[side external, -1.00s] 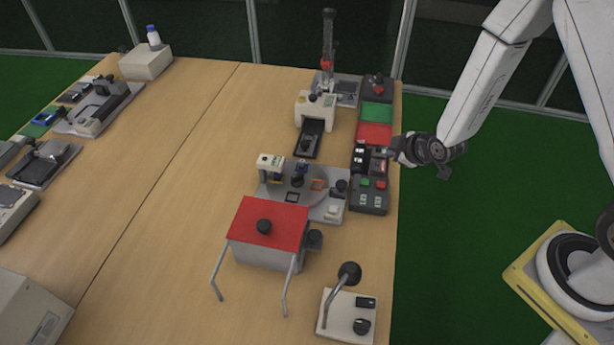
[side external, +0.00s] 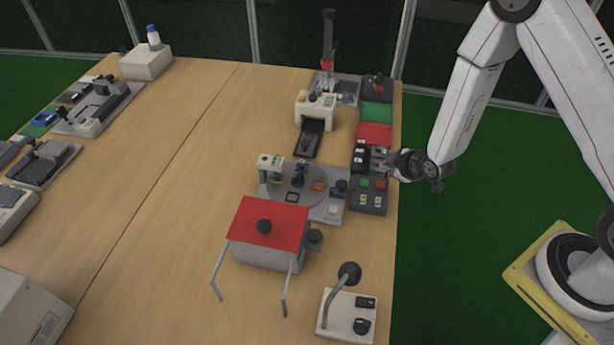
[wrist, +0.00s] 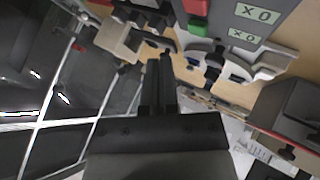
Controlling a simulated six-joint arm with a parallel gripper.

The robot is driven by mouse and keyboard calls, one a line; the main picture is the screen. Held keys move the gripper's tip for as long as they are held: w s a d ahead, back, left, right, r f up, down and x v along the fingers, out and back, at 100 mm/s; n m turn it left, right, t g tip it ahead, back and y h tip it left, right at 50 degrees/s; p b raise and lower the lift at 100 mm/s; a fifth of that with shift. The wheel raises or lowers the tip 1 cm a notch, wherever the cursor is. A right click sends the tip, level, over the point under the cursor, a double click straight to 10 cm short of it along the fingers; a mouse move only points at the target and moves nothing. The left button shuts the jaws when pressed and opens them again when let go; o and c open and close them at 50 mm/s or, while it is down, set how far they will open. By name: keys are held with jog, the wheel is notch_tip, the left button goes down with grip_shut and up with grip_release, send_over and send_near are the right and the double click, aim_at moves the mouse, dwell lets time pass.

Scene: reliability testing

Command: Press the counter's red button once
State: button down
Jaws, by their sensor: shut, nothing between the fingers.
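A dark box (side external: 369,207) stands near the table's right edge in the side view. It carries a red button (side external: 381,184), a green button (side external: 365,183) and two small light panels. In the wrist view the red button (wrist: 196,6) shows at the top edge with the green button (wrist: 198,28) below it, beside panels reading "X0" (wrist: 257,12). My gripper (side external: 379,165) is just behind the box in the side view, apart from the red button. In the wrist view my gripper (wrist: 160,63) has its dark fingers together and empty. Its exact height above the devices is unclear.
A red tray (side external: 375,133) and a green tray (side external: 377,112) lie behind my gripper. A round turntable station (side external: 305,187) stands left of the box. A red-topped fixture (side external: 268,222) and a lever unit (side external: 345,315) are nearer the camera.

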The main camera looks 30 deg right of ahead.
aim_at(379, 181)
jog(key=shift+f, duration=1.85)
jog(key=shift+f, duration=0.85)
dwell(1.6)
jog(key=shift+r, duration=0.85)
dwell(0.4)
jog(key=shift+r, duration=2.5)
jog(key=shift+r, duration=0.15)
